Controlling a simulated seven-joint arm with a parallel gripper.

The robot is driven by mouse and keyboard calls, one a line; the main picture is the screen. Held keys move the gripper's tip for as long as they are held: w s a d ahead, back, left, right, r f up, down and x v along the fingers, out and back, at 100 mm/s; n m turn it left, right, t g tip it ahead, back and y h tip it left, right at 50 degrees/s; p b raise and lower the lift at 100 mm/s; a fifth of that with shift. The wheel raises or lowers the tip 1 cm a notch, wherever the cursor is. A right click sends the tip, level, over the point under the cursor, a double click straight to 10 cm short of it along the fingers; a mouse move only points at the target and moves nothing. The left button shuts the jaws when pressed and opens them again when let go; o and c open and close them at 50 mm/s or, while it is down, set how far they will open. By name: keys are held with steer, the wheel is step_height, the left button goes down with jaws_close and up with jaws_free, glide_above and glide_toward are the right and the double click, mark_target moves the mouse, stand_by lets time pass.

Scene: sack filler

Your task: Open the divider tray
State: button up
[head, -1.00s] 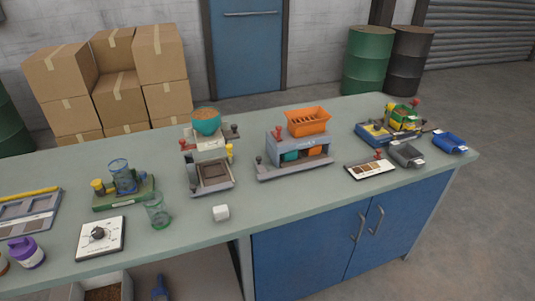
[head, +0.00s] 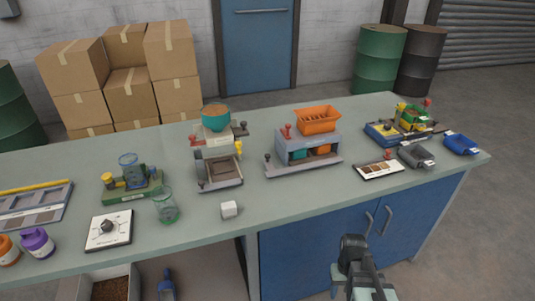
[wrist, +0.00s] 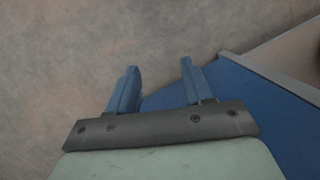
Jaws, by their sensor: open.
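The divider is a grey-blue stand (head: 310,147) in the middle of the counter. Whether the tray is open or shut is too small to tell. My gripper (wrist: 156,68) is open and empty in the wrist view, over the floor beside the blue cabinet. My arm shows low in the head view, well short of the divider.
A filler with a teal bowl (head: 216,117) stands left of the divider. Counter in front of the divider is clear.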

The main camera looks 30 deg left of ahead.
steer(key=a+r+n+t, duration=0.1)
steer(key=a+r, duration=0.5)
steer(key=r, duration=0.2)
steer(key=w+a+r+n+t, duration=0.1)
steer(key=a+r, duration=0.5)
steer(key=r, duration=0.3)
steer(key=w+a+r+n+t+y, duration=0.1)
steer(key=a+r+n, duration=0.1)
steer(key=a+r, duration=0.5)
steer(key=shift+w+r, duration=0.1)
steer(key=shift+r, duration=0.85)
steer(key=m, duration=0.2)
glide_toward(268, 154)
step_height(268, 154, down, 8)
steer(key=shift+c, duration=0.4)
jaws_close()
